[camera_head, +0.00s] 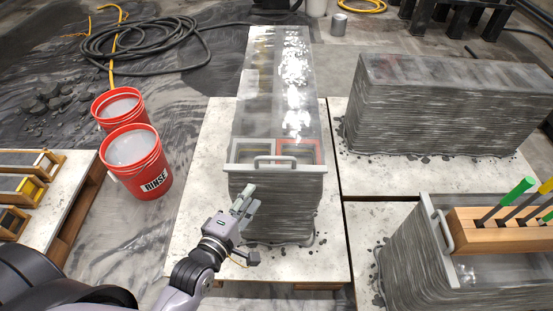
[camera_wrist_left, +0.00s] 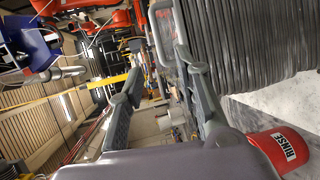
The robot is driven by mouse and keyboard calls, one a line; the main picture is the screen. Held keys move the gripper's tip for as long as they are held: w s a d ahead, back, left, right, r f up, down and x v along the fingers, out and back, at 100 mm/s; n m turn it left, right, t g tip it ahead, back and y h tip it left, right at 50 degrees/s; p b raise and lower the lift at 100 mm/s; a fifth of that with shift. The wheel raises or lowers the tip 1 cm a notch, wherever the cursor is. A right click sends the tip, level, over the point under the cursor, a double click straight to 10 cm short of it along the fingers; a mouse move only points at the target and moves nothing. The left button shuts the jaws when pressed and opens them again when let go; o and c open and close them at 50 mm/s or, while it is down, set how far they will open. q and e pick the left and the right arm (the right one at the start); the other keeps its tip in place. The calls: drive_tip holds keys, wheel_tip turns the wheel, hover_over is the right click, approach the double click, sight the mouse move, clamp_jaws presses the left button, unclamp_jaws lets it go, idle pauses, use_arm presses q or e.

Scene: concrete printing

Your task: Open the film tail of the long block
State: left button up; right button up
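The long block (camera_head: 272,208) is a layered grey concrete print running away from me in the middle of the head view. Clear, shiny film (camera_head: 268,100) covers its top. A pale grey bar with a raised handle (camera_head: 275,158) crosses its near end. My left gripper (camera_head: 244,201) is just in front of the block's near end, below and left of the handle. In the left wrist view its fingers (camera_wrist_left: 158,64) are spread apart, with nothing seen held. The layered block side (camera_wrist_left: 245,45) fills the upper right there. My right gripper is not in view.
Two red buckets (camera_head: 138,160) stand left of the slab (camera_head: 198,200). Another layered block (camera_head: 440,105) stands at right. A nearer block (camera_head: 405,250) carries a wooden tool holder (camera_head: 500,231) with coloured-handled tools. A black hose (camera_head: 130,45) lies behind the buckets.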

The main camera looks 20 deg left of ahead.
sight(276, 159)
use_arm(q)
drive_tip(key=x, duration=1.6)
drive_tip(key=shift+w+r, duration=0.1)
drive_tip(key=shift+r, duration=0.15)
drive_tip(key=shift+w, duration=0.45)
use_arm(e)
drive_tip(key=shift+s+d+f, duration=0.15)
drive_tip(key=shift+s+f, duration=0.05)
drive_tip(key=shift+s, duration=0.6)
use_arm(q)
drive_tip(key=shift+c, duration=0.6)
drive_tip(key=c, duration=0.4)
clamp_jaws()
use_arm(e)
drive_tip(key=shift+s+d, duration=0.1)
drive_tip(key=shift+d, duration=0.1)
use_arm(q)
drive_tip(key=shift+f, duration=0.1)
